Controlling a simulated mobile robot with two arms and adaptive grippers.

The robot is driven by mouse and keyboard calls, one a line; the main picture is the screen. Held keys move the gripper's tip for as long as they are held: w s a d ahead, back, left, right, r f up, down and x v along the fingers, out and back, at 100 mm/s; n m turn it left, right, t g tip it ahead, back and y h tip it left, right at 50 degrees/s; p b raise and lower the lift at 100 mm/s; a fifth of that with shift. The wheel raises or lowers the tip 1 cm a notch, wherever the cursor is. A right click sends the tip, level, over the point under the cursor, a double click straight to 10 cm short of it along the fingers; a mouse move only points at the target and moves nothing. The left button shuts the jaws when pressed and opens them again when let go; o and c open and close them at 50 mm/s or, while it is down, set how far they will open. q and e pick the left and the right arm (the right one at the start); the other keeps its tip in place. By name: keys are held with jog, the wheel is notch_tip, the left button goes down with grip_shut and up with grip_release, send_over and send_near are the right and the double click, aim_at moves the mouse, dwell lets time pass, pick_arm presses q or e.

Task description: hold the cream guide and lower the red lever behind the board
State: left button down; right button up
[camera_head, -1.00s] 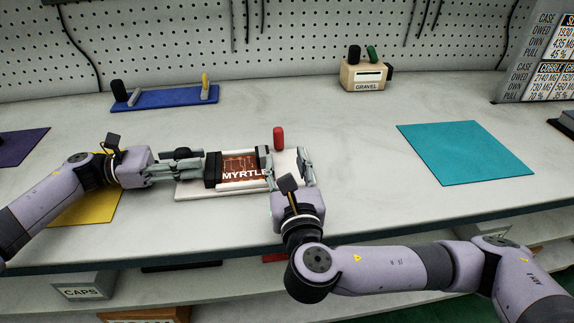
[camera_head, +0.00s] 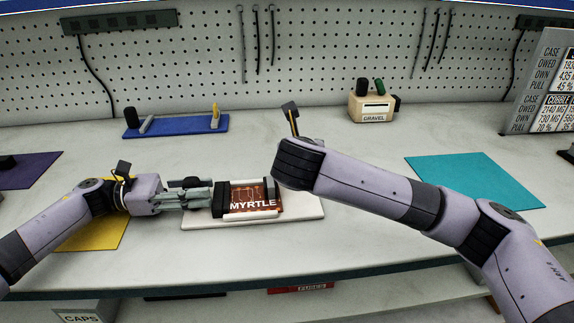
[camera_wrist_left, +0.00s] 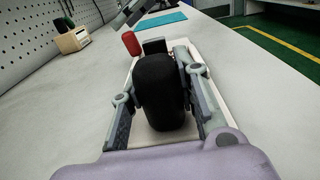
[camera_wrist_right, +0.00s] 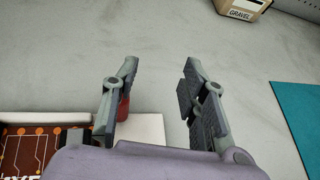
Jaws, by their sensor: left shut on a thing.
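The board (camera_head: 247,195), labelled MYRTLE, lies between the rails of the cream guide (camera_head: 256,214) on a pale base plate (camera_head: 305,209). My left gripper (camera_head: 210,197) is shut on the black grip (camera_wrist_left: 160,90) at the guide's left end. The red lever (camera_wrist_left: 131,43) stands near the guide's far end in the left wrist view; my right arm hides it in the head view. In the right wrist view the red lever (camera_wrist_right: 123,108) is partly hidden behind the left finger of my right gripper (camera_wrist_right: 160,75), which is open with nothing between its fingertips.
A blue fixture (camera_head: 175,127) and a tan GRAVEL box (camera_head: 372,106) stand at the back. A teal mat (camera_head: 473,182) lies right, yellow (camera_head: 95,235) and purple (camera_head: 25,172) mats left. The bench between the board and teal mat is clear under my right arm.

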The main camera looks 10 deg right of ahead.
jog(key=s+a+r+n+g+y, duration=0.2)
jog(key=s+a+r+g+y, duration=0.15)
jog(key=r+g, duration=0.4)
jog(key=shift+g+h, duration=0.25)
jog(key=shift+h, duration=0.2)
jog(key=x, duration=0.8)
jog(key=s+x, duration=0.1)
jog(key=x, duration=0.3)
jog(key=shift+a+f, duration=0.1)
jog(key=shift+f, duration=0.1)
grip_shut()
